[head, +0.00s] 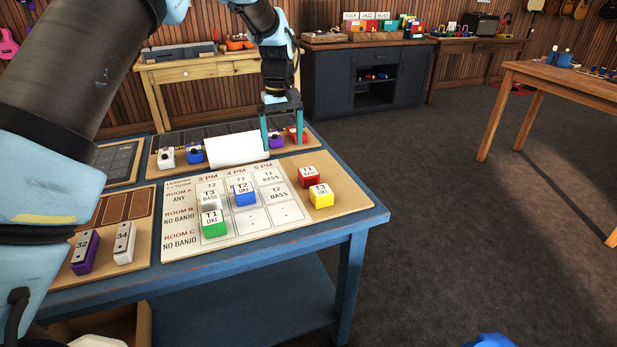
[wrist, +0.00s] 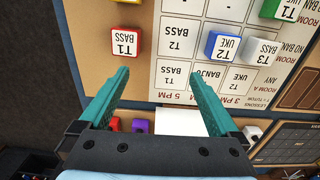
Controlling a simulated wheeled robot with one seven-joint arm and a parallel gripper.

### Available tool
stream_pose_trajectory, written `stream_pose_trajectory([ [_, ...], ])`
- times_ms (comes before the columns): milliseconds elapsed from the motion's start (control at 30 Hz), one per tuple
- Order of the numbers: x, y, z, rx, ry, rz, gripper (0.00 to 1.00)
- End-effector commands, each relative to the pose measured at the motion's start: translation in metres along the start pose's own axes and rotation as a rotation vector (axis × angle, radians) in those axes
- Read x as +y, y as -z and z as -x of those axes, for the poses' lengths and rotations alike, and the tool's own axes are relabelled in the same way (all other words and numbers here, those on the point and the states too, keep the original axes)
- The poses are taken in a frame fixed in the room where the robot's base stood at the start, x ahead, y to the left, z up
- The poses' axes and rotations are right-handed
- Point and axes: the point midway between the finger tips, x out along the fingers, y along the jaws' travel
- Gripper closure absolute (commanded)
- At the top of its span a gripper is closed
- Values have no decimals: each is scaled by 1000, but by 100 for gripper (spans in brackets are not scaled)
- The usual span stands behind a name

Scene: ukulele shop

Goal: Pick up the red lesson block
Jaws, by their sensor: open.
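The red lesson block (head: 309,177), its white top marked T1 BASS, sits on the tan margin right of the schedule grid in the head view. In the wrist view the red lesson block (wrist: 125,43) is at upper left, beyond the tip of the left finger. My gripper (head: 283,146) is open and empty, pointing down over the board's back edge, behind the block.
A yellow T3 block (head: 321,197) sits just in front of the red one. On the grid are a blue block (head: 244,195), a green block (head: 213,224) and a white block (head: 210,201). A white sheet-like piece (head: 238,149) and another red piece (head: 297,134) lie behind.

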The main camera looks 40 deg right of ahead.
Motion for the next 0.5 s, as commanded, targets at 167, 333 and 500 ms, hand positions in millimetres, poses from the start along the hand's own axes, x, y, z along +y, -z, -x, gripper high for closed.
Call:
stream_pose_trajectory([
  [167,58,-17,-10,-6,10,-33,3],
  [333,64,-20,-27,-10,13,-35,3],
  [500,64,-20,-52,-9,12,-35,3],
])
